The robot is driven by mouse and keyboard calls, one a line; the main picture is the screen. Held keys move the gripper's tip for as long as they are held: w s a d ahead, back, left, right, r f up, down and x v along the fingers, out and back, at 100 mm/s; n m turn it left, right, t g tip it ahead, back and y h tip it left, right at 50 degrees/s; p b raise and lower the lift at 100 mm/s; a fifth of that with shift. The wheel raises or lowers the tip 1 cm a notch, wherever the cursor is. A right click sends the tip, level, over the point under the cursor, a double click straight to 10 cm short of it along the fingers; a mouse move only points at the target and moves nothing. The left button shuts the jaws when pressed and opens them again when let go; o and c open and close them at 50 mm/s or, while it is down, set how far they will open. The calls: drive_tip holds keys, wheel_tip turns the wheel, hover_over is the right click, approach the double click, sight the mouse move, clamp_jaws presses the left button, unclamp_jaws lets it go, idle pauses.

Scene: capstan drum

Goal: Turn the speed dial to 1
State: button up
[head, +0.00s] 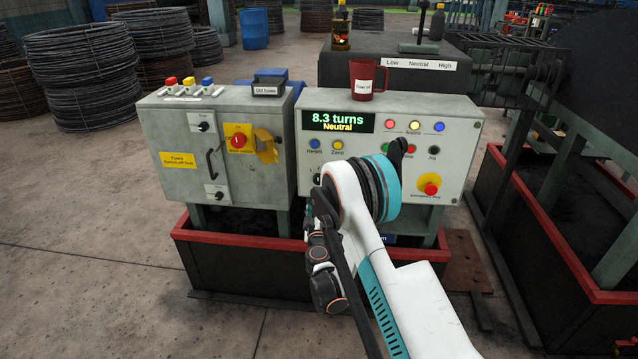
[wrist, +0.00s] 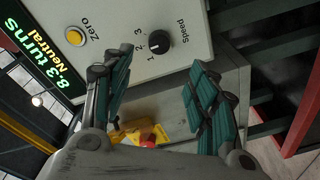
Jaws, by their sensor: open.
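The speed dial (wrist: 160,43) is a small round black knob on the pale panel in the wrist view. The numbers 1, 2 and 3 stand around its left side, and the word Speed is to its right. A pale pointer mark faces the numbers, but I cannot tell which one it meets. My gripper (wrist: 162,62) is open and empty, with one green-padded finger on each side of the dial in the picture. No finger visibly touches the dial. In the head view my arm hides most of the dial's area.
The control panel (head: 455,118) carries a display (head: 338,121) reading 8.3 turns, Neutral. A yellow Zero button (wrist: 76,36) is left of the dial in the wrist view. A red emergency stop (head: 430,187) and a red mug (head: 367,80) are nearby. A grey switch box (head: 180,135) stands left.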

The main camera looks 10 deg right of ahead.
drive_tip(key=b+x, duration=0.2)
drive_tip(key=x, duration=1)
drive_tip(key=shift+w, duration=0.3)
drive_tip(key=c, duration=1.1)
